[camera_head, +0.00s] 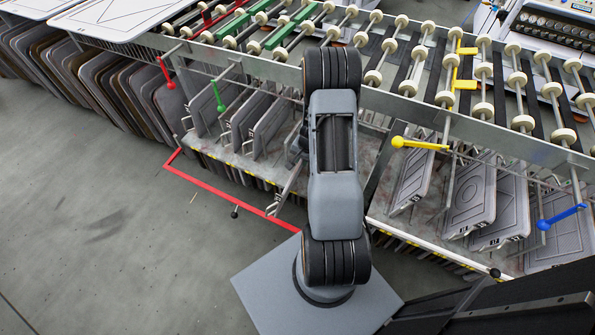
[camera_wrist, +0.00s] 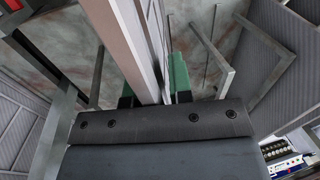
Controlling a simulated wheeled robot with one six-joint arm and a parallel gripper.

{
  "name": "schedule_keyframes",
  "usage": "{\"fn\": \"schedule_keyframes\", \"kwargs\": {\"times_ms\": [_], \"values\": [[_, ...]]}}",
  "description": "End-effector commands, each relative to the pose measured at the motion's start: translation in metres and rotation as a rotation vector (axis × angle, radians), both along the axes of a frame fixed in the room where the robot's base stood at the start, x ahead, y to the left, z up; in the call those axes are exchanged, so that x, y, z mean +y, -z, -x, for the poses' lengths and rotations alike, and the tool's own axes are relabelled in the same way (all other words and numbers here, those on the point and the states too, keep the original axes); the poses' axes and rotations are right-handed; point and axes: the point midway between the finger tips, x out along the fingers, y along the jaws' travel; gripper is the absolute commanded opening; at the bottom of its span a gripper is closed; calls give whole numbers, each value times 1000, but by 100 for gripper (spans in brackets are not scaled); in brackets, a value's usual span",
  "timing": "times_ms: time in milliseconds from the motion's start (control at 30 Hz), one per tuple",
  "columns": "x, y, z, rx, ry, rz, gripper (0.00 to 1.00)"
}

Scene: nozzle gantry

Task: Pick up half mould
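A grey half mould (camera_wrist: 126,38) runs edge-on between the two green finger pads of my gripper (camera_wrist: 153,88) in the wrist view. The pads sit close against both sides with no clear gap, though the contact itself is partly hidden by the gripper body. In the head view, a grey half mould (camera_head: 288,188) stands tilted at the front edge of the left rack shelf (camera_head: 232,158), just left of my arm. My gripper is hidden behind my arm there.
Other half moulds (camera_head: 260,122) stand close by on the left. More moulds (camera_head: 472,195) fill the right rack. A roller conveyor (camera_head: 400,75) runs above. Green (camera_head: 218,97), yellow (camera_head: 418,144) and blue (camera_head: 560,217) levers stick out. Open floor (camera_head: 100,220) lies at left.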

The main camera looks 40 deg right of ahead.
Motion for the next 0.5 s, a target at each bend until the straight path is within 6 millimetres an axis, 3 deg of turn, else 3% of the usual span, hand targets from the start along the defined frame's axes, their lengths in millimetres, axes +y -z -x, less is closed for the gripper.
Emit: {"fn": "schedule_keyframes", "kwargs": {"times_ms": [200,500], "values": [[0,0,0,0,0,0,0],[0,0,0,0,2,0,0]]}}
